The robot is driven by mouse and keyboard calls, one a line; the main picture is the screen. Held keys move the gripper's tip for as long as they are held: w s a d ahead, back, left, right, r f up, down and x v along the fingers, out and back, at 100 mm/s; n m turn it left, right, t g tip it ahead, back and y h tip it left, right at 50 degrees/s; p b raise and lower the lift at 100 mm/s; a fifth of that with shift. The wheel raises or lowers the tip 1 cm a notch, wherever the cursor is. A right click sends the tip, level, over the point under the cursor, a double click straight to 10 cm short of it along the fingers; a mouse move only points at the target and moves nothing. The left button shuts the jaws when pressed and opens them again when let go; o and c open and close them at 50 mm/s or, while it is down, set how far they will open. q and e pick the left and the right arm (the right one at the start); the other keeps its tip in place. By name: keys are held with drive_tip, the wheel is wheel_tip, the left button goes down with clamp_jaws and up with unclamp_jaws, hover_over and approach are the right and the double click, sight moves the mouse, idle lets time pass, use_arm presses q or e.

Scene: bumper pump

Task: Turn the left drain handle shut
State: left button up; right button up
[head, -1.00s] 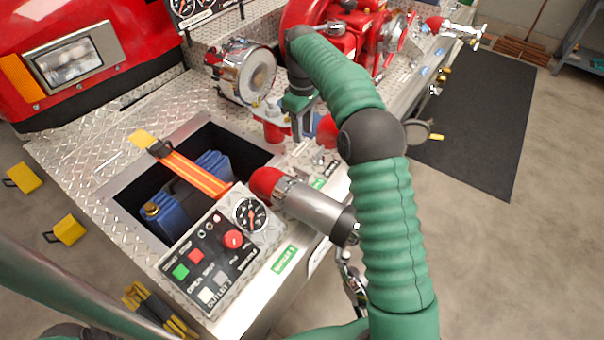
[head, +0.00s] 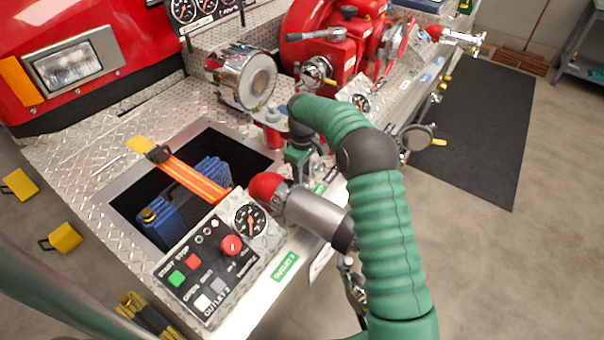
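My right gripper (head: 299,165) points down beside the red-capped silver cylinder on the pump deck. It is partly hidden by its own wrist, and I cannot tell whether it is open or shut. Small valve handles with yellow tips (head: 439,142) stick out along the deck's right side. A silver fitting (head: 352,282) hangs below the front edge, partly behind my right arm. I cannot tell which of these is the left drain handle. My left gripper is not in view.
The silver cylinder with a red cap (head: 312,214) lies close to my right forearm. A red pump (head: 330,55) stands behind. A black mat (head: 480,130) lies on clear floor.

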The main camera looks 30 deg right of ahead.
clamp_jaws()
drive_tip(key=shift+r, duration=0.1)
drive_tip(key=m+p, duration=0.2)
drive_tip(key=p, duration=0.1)
drive_tip(key=shift+r+m, duration=0.2)
drive_tip(key=shift+m, duration=0.2)
drive_tip(key=m+p, duration=0.3)
drive_tip(key=shift+m, duration=0.3)
drive_tip(key=m+p, duration=0.2)
drive_tip(key=m, duration=0.3)
drive_tip(key=shift+f+p, duration=0.1)
drive_tip(key=shift+p, duration=0.2)
drive_tip(key=m+p, duration=0.1)
drive_tip(key=m, duration=0.3)
drive_tip(key=shift+w+m, duration=0.1)
drive_tip(key=shift+m, duration=1.1)
drive_tip(key=shift+f+p, duration=0.1)
drive_tip(key=shift+p, duration=0.2)
